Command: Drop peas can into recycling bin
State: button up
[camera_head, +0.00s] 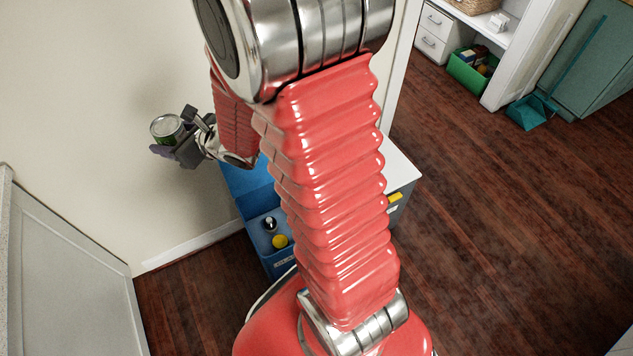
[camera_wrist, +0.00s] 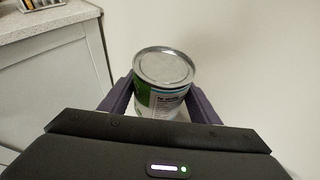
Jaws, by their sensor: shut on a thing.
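The peas can (camera_head: 168,129) is a small tin with a silver lid and a green and white label. My gripper (camera_head: 175,147) is shut on it, and it looks roughly upright, held up in front of the pale wall. In the wrist view the can (camera_wrist: 163,82) sits between the two dark fingers of my gripper (camera_wrist: 163,100). A blue bin (camera_head: 257,222) stands on the floor below and to the right of the can, partly hidden behind my red arm. It has a dark bottle and a yellow-topped item inside. I cannot tell whether it is the recycling bin.
A white-topped unit (camera_head: 402,165) stands right of the blue bin, behind my arm. A grey cabinet (camera_head: 70,265) is at the left. A green box (camera_head: 472,72) and a teal dustpan (camera_head: 526,112) lie farther back at the right. The wooden floor (camera_head: 480,220) is clear there.

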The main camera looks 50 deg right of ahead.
jog(key=s+d+f+m+h, duration=0.2)
jog(key=d+f, duration=1)
jog(key=s+d+f+m+h, duration=0.2)
jog(key=d+f+h, duration=0.1)
jog(key=d+f, duration=0.9)
jog(key=s+d+f, duration=0.5)
jog(key=f, duration=0.4)
jog(key=s+d+f+m+h, duration=0.1)
jog(key=s+d+f, duration=0.4)
jog(key=f, duration=0.4)
jog(key=shift+d, duration=0.55)
jog(key=shift+f, duration=0.25)
jog(key=shift+f, duration=2.85)
jog(key=o, duration=1.1)
